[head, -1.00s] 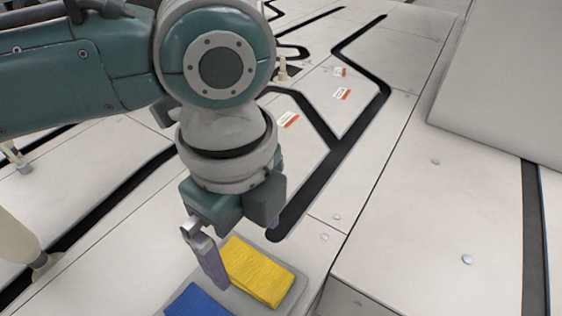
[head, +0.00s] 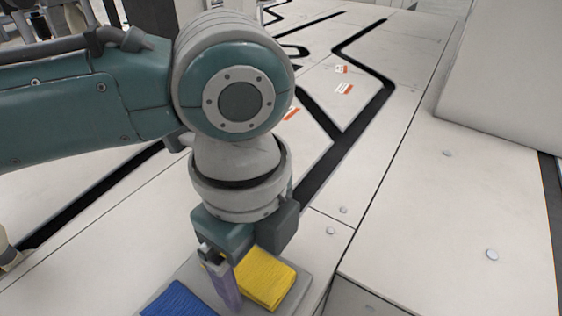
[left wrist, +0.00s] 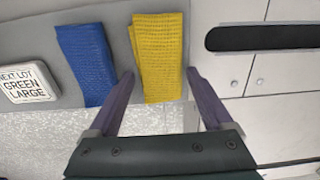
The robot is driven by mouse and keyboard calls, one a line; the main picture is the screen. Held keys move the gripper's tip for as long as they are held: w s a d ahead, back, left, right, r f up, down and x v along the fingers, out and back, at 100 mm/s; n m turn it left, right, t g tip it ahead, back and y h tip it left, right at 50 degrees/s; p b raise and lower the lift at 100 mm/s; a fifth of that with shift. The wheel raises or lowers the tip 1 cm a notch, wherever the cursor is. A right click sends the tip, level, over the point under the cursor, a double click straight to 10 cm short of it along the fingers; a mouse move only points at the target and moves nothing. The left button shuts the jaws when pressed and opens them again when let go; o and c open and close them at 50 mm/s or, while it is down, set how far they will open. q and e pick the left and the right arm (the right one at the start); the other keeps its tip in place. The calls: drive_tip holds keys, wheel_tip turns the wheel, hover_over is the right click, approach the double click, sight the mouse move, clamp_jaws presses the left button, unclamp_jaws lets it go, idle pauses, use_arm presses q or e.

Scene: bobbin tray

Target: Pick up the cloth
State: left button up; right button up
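A folded yellow cloth (head: 266,279) lies on a grey tray (head: 298,290), and a blue cloth (head: 178,301) lies to its left. In the left wrist view the yellow cloth (left wrist: 159,58) is between the two spread fingers, a little ahead of their tips, and the blue cloth (left wrist: 86,62) is just left of the left finger. My left gripper (left wrist: 160,78) is open and empty, pointing down over the tray. In the head view one finger of this left gripper (head: 226,290) shows in front of the yellow cloth's left side. My right gripper is not in view.
A white sign (left wrist: 27,83) reading "NEXT LOT GREEN LARGE" stands left of the blue cloth. A pale panelled surface (head: 420,230) with black slots lies right of the tray and looks clear. A large pale block (head: 500,75) stands at the upper right.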

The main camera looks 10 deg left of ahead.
sight(256, 269)
use_arm(q)
drive_tip(key=c, duration=1)
drive_tip(key=shift+c, duration=0.2)
wheel_tip(256, 269, up, 20)
drive_tip(key=p, duration=1.4)
